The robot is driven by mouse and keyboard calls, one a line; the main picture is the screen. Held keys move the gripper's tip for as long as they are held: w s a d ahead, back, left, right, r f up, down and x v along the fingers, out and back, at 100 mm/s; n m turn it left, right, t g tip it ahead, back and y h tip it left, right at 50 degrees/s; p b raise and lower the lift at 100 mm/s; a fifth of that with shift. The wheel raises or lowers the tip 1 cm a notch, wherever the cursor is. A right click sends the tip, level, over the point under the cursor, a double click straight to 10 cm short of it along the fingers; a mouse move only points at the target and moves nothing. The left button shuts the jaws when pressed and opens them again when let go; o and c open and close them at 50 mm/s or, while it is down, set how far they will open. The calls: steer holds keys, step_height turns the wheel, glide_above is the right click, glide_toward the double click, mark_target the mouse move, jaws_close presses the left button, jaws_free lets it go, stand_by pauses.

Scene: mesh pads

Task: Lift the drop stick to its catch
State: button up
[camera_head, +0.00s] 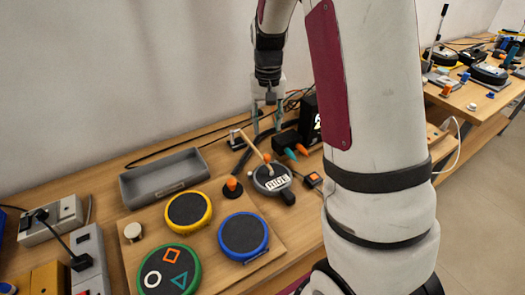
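The drop stick appears to be the thin wooden stick (252,146) by a small dark round pad (264,187). It slants from a light bracket (235,133) at upper left down to the pad, with its lower end at or just over the pad. Its catch cannot be made out clearly. My gripper (267,129) points down behind and slightly right of the stick. Its two fingers are spread, with nothing visible between them. Whether a finger touches the stick cannot be told.
Yellow (188,211), blue (243,236) and green-rimmed (168,272) pads sit on the wooden board. A grey tray (163,178) lies behind. An orange-topped knob (232,187) stands left of the dark pad. Cables, pens and a black box (310,121) crowd the right of my gripper.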

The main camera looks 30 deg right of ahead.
mark_target(267, 156)
step_height(267, 156, down, 12)
steer(key=shift+r, duration=0.1)
steer(key=shift+c, duration=0.6)
jaws_close()
